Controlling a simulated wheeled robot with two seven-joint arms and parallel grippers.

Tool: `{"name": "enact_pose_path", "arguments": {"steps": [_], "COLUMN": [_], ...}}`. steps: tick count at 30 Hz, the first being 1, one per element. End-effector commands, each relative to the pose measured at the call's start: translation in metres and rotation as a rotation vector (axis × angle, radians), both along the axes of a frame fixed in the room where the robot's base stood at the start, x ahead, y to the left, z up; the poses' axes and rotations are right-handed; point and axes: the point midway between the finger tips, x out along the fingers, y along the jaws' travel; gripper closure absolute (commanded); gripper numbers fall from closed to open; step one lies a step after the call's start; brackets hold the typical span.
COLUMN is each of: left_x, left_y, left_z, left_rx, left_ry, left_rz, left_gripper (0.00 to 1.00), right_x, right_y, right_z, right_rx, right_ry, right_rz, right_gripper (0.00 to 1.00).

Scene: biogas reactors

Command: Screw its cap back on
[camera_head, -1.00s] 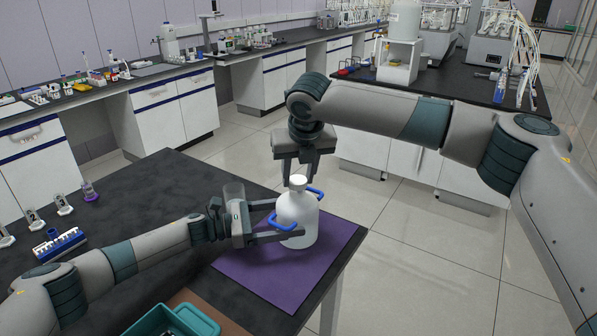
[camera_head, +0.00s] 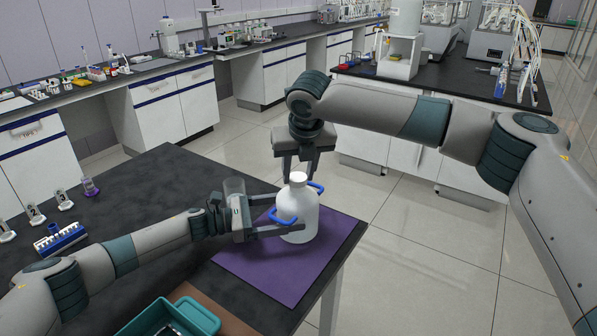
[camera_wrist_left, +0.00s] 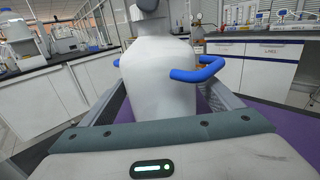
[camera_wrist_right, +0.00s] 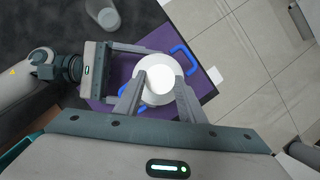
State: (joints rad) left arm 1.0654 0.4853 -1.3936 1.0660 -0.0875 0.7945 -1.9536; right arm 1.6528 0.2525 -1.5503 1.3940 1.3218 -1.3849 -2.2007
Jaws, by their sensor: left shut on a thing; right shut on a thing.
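A white bottle (camera_head: 297,222) with blue side handles (camera_head: 283,217) stands upright on the purple mat (camera_head: 265,275). It also fills the middle of the left wrist view (camera_wrist_left: 160,80). My left gripper (camera_head: 290,214) is shut around the bottle's body, one finger on each side. The white cap (camera_head: 298,178) is at the top of the bottle, at its neck. My right gripper (camera_head: 299,172) points down from above and is shut on the cap. The right wrist view shows the cap (camera_wrist_right: 159,80) between the fingers from above. Whether the threads are engaged cannot be told.
A clear cylinder (camera_head: 234,186) stands behind my left gripper. A teal bin (camera_head: 195,315) is at the front edge, and a blue rack (camera_head: 60,238) is at the left. The table's right edge (camera_head: 345,265) is close to the mat.

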Motion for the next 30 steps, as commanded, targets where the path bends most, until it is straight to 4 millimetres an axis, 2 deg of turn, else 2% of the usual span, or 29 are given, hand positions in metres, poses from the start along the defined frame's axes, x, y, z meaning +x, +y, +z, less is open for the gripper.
{"name": "enact_pose_path", "arguments": {"steps": [17, 18, 25, 30], "left_x": [0.0006, 0.0006, 0.0006, 0.0006], "left_y": [0.0008, 0.0008, 0.0008, 0.0006], "left_z": [0.0002, 0.0002, 0.0002, 0.0002], "left_rx": [0.000, 0.000, 0.000, 0.000], "left_ry": [0.000, 0.000, 0.000, -0.001], "left_rz": [0.002, 0.002, 0.002, 0.002], "left_gripper": [0.55, 0.78, 0.78, 0.78], "right_x": [-0.0001, -0.0001, -0.0003, 0.0000], "right_y": [0.0000, 0.0001, 0.0026, 0.0057], "right_z": [-0.0097, -0.0095, -0.0103, -0.0104], "right_rx": [0.001, 0.001, -0.002, -0.001], "right_ry": [0.001, 0.000, 0.005, 0.004], "right_rz": [0.000, -0.001, -0.098, -0.337], "right_gripper": [0.84, 0.84, 0.84, 0.84]}}
